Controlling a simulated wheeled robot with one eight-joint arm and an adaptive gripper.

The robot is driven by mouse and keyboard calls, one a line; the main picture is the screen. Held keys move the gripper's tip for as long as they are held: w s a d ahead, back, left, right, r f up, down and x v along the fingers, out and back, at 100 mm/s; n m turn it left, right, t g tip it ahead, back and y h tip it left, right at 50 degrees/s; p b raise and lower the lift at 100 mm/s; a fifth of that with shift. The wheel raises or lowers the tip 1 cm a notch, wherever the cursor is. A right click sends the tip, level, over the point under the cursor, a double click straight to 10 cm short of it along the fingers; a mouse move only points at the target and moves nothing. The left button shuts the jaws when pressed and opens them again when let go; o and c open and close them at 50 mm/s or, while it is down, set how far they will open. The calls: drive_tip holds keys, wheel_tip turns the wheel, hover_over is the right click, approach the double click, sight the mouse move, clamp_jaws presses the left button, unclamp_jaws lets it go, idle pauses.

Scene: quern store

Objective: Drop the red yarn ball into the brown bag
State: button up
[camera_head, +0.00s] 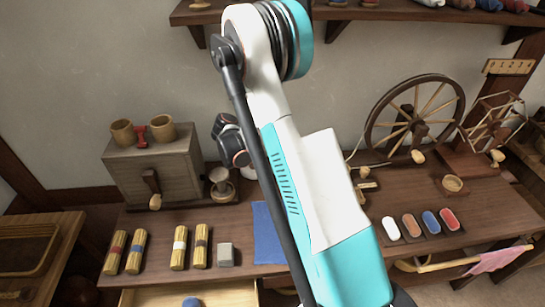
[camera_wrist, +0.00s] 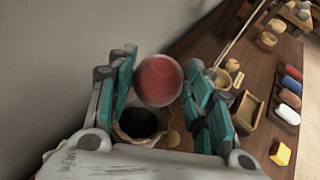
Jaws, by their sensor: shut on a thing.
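The red yarn ball (camera_wrist: 158,80) is held between the two teal and grey fingers of my gripper (camera_wrist: 160,88) in the wrist view. Below it in that picture is a round, tan-rimmed container with a dark opening (camera_wrist: 139,123), which looks like the brown bag. The ball appears above the bag and overlaps the far side of its mouth; the exact height cannot be told. In the head view my arm covers the middle, and neither the ball nor the bag can be made out clearly.
In the wrist view a small wooden tray (camera_wrist: 247,112) and a yellow block (camera_wrist: 280,154) lie to the right. In the head view a spinning wheel (camera_head: 416,115) stands right, a wooden box (camera_head: 152,170) with cups left, and straw bundles (camera_head: 180,247) at the front left.

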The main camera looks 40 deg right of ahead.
drive_tip(key=shift+d+m+g, duration=0.3)
drive_tip(key=shift+d, duration=0.35)
wheel_tip(320, 180, down, 6)
drive_tip(key=b, duration=0.3)
drive_tip(key=shift+a+r, duration=0.1)
drive_tip(key=o, duration=1.1)
drive_tip(key=v, duration=1.2)
